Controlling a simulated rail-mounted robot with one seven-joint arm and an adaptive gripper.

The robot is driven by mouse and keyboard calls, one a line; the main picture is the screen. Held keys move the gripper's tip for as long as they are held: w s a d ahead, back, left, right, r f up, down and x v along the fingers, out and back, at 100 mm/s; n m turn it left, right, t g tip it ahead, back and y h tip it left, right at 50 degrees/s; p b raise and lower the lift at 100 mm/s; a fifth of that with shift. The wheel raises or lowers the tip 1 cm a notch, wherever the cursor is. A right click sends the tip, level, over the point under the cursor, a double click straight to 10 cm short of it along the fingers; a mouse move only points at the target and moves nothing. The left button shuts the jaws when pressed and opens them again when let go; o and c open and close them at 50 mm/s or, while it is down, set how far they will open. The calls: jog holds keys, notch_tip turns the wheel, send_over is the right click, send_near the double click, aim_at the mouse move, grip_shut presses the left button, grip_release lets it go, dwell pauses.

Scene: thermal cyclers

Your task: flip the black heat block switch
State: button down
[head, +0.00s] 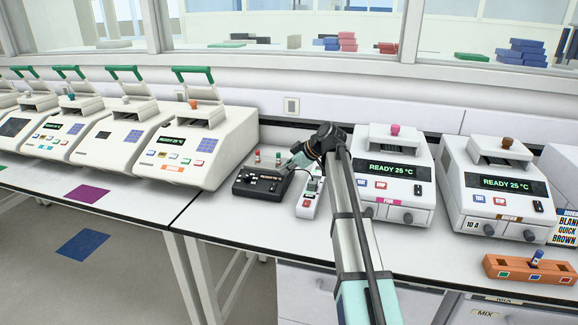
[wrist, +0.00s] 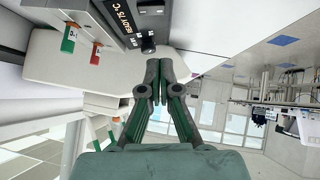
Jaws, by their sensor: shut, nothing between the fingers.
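The black heat block (head: 262,181) sits on the bench left of my arm in the head view. In the wrist view, the heat block (wrist: 112,14) is at the top, with a lit orange display that seems to end in 75 °C. A small dark part, perhaps the switch (wrist: 148,47), is on its near edge. My gripper (head: 287,168) is at the block's right back side. In the wrist view, my gripper (wrist: 160,66) is shut and empty, its tips close below the dark part. I cannot tell whether they touch it or which way the switch is set.
A white device with a red switch (head: 308,201) stands just right of the block. Small capped tubes (head: 277,158) stand behind it. White thermal cyclers (head: 213,145) flank it left and right. An orange rack (head: 527,268) lies at front right. Bench in front of the block is clear.

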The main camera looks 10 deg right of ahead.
aim_at(271, 189)
jog(key=p+x, duration=0.1)
jog(key=x, duration=0.4)
jog(key=shift+w+a, duration=0.2)
jog(key=f, duration=0.1)
jog(key=f+p, duration=0.1)
jog(key=f, duration=0.1)
jog(key=shift+w, duration=0.3)
jog(key=shift+w+d+f+p, duration=0.15)
jog(key=shift+f+p, duration=0.2)
jog(key=shift+f, duration=0.45)
jog(key=shift+f+b, duration=0.5)
jog(key=shift+b, duration=0.65)
jog(key=shift+t+b, duration=0.3)
jog(key=shift+b, duration=0.05)
jog(key=shift+r+p, duration=0.2)
jog(key=shift+p, duration=0.1)
jog(key=shift+r, duration=0.2)
